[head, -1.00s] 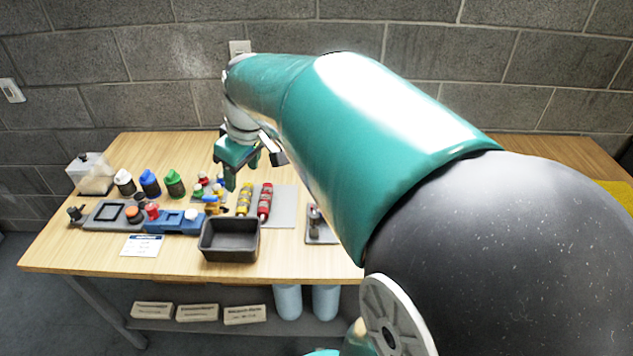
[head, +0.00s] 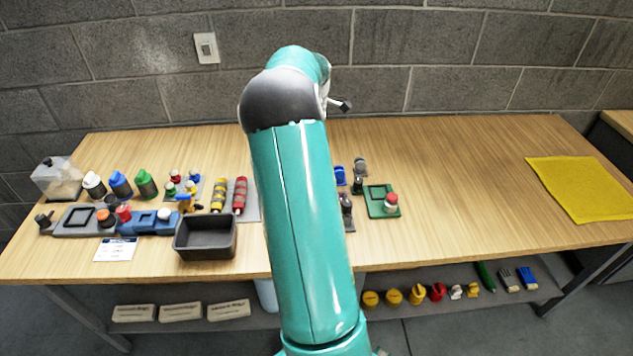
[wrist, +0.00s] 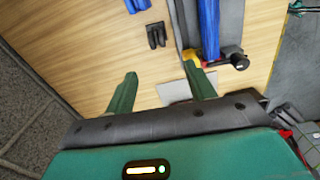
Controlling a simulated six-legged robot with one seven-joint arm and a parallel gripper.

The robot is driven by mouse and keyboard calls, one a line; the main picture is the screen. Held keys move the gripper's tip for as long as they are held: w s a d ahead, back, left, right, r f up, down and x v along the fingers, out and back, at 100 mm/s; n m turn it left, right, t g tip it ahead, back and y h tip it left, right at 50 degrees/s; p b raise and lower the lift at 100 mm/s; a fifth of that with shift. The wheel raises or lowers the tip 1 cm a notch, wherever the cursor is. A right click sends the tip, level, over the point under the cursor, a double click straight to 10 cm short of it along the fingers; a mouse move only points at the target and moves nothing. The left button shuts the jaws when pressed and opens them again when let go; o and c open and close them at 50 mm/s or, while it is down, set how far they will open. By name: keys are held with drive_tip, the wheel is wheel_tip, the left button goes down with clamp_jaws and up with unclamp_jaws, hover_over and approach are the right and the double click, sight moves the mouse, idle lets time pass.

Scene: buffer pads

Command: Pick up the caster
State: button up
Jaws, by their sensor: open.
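I cannot single out the caster with certainty. In the head view, small blue pieces (head: 340,176) and a grey piece (head: 361,166) stand just right of my arm; they are too small to identify. In the wrist view, a small black two-lobed piece (wrist: 156,35) lies on the wood and could be a caster. My gripper (wrist: 160,83) is open and empty, with its green fingers apart. The black piece lies beyond the fingertips, untouched. In the head view my arm hides the gripper.
A blue bar (wrist: 209,28) with a dark round end piece lies right of the black piece. In the head view, a black bin (head: 205,238) and bottles stand left, a green tray (head: 383,201) right of my arm, and a yellow mat (head: 583,188) far right. Wood between tray and mat is clear.

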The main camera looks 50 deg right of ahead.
drive_tip(key=f, duration=0.8)
drive_tip(key=shift+s+d+f, duration=0.1)
drive_tip(key=shift+d+f, duration=0.25)
drive_tip(key=shift+f, duration=2.75)
drive_tip(key=shift+w, duration=0.2)
drive_tip(key=shift+c, duration=0.2)
drive_tip(key=c, duration=1)
